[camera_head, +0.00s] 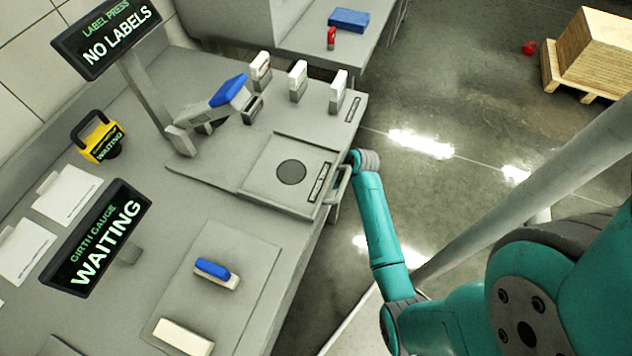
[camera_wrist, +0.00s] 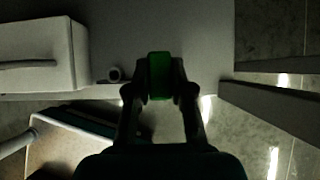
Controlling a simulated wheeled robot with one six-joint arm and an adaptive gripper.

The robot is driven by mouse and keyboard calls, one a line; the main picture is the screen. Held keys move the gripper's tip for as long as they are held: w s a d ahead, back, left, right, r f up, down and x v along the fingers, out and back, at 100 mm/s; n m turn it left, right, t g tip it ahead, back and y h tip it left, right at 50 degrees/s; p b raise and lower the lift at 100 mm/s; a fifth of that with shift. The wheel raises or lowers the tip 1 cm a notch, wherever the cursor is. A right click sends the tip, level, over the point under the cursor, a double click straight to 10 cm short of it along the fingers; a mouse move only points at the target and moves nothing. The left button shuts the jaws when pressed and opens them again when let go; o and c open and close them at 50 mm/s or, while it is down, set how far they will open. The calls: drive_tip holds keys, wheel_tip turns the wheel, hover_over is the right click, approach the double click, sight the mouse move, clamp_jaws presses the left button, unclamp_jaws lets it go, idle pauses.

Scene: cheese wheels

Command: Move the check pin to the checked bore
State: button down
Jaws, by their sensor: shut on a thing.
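In the wrist view my gripper (camera_wrist: 159,88) is shut on a small green piece (camera_wrist: 159,75), which I take to be the check pin. The piece sits between the two fingertips, against a grey panel. In the head view my arm reaches to the bench's front edge, and the gripper is hidden there.
A pale box with a bar handle (camera_wrist: 35,60) is left of my gripper in the wrist view. A dark beam (camera_wrist: 275,95) is at right. On the bench stand a label press sign (camera_head: 108,32), a girth gauge sign (camera_head: 97,240) and a blue-topped block (camera_head: 216,272).

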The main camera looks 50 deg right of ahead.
drive_tip(key=shift+f, duration=2.8)
drive_tip(key=shift+f, duration=2.1)
drive_tip(key=c, duration=0.9)
unclamp_jaws()
drive_tip(key=shift+c, duration=0.2)
drive_tip(key=v, duration=1.2)
